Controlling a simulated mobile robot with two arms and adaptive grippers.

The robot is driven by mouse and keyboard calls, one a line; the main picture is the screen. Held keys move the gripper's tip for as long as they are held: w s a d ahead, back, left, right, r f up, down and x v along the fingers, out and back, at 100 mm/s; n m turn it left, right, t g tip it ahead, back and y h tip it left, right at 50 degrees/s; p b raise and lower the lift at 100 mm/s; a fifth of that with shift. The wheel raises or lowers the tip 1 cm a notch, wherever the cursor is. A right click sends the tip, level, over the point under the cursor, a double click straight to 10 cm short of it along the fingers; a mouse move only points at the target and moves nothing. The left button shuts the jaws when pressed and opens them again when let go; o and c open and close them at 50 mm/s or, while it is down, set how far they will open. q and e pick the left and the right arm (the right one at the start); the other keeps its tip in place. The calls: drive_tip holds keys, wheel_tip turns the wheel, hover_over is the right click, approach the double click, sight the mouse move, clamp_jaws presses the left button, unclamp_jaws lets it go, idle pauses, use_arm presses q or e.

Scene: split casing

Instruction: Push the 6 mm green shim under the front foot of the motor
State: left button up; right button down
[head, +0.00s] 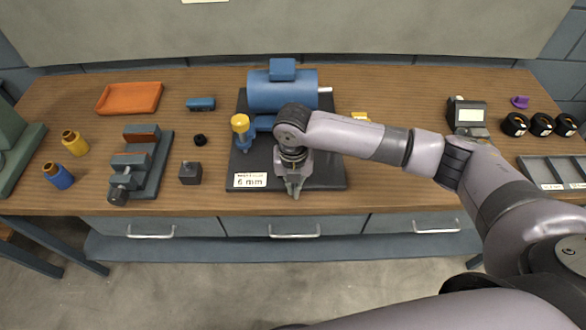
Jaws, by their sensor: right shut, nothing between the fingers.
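The motor (270,94) is a blue cylinder with a box on top and a grey shaft to the right. It stands on a black base plate (325,174). A label reading 6 mm (250,181) lies at the plate's front left. My right gripper (293,190) is shut and empty, pointing down over the front of the plate, right of the label. My right wrist and gripper hide the area in front of the motor, including most of its front foot. I cannot make out a green shim. My left gripper is not in view.
A yellow-topped blue part (241,126) stands at the plate's left. A vise (139,164), a dark block (190,173) and an orange tray (130,98) are further left. A device with a display (467,114) and a divided tray (556,172) are right.

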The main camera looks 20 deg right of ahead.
drive_tip(key=w, duration=0.1)
drive_tip(key=w+p, duration=0.1)
drive_tip(key=w, duration=0.1)
drive_tip(key=shift+d+r, duration=0.1)
drive_tip(key=shift+d, duration=0.2)
drive_tip(key=shift+w+d, duration=0.15)
drive_tip(key=shift+w, duration=0.3)
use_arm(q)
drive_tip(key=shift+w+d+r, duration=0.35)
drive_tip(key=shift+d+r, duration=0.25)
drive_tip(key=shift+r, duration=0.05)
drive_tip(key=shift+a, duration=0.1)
